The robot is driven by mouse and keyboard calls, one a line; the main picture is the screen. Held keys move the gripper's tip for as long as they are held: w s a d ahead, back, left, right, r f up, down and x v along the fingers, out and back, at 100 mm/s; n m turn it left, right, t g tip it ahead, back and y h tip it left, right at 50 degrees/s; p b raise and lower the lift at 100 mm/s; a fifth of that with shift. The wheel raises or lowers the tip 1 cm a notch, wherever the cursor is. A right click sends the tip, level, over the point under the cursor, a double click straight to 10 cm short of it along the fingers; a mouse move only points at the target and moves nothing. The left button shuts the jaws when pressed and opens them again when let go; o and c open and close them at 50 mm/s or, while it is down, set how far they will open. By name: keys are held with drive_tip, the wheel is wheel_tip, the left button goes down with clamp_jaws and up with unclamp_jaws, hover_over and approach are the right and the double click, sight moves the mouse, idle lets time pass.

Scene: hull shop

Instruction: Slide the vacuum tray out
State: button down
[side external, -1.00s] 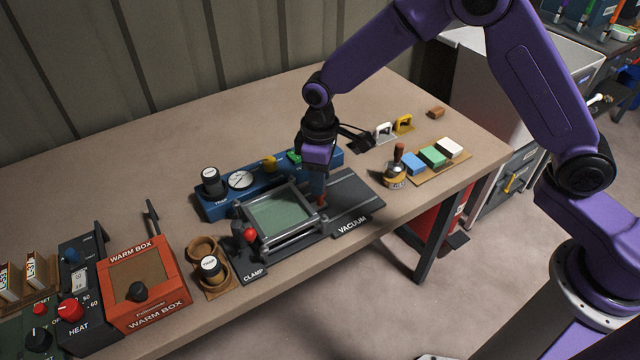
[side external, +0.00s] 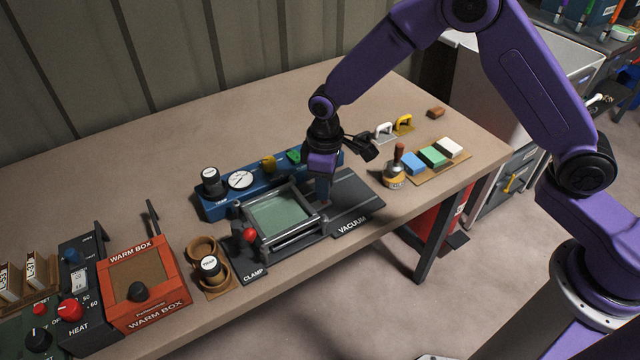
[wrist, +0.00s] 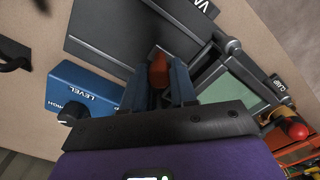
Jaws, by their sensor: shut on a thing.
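The dark vacuum tray (side external: 358,200), lettered VACUUM, lies flat on the bench to the right of a square clamp frame (side external: 300,232) with a green pane. In the wrist view the tray (wrist: 112,28) lies beyond my fingertips, and the frame's pane (wrist: 222,92) is at right. My gripper (side external: 323,188) points down at the boundary between frame and tray. In the wrist view my gripper (wrist: 157,80) is shut on an orange-red knob (wrist: 158,70) between its two blue fingers. In the side view my fingers hide the knob. How the knob joins the tray cannot be told.
A blue vacuum unit (side external: 222,206) with a gauge stands behind the frame. A red-knobbed clamp lever (side external: 249,235) is at the frame's left. A wooden-handled tool (side external: 396,168) and coloured blocks (side external: 432,156) stand right of the tray. The bench's front edge is close.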

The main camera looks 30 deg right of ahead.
drive_tip(key=d, duration=1.1)
drive_tip(key=shift+d, duration=0.2)
drive_tip(key=c, duration=1.2)
unclamp_jaws()
drive_tip(key=shift+o, duration=0.2)
wheel_tip(320, 180, up, 18)
drive_tip(key=shift+f, duration=0.25)
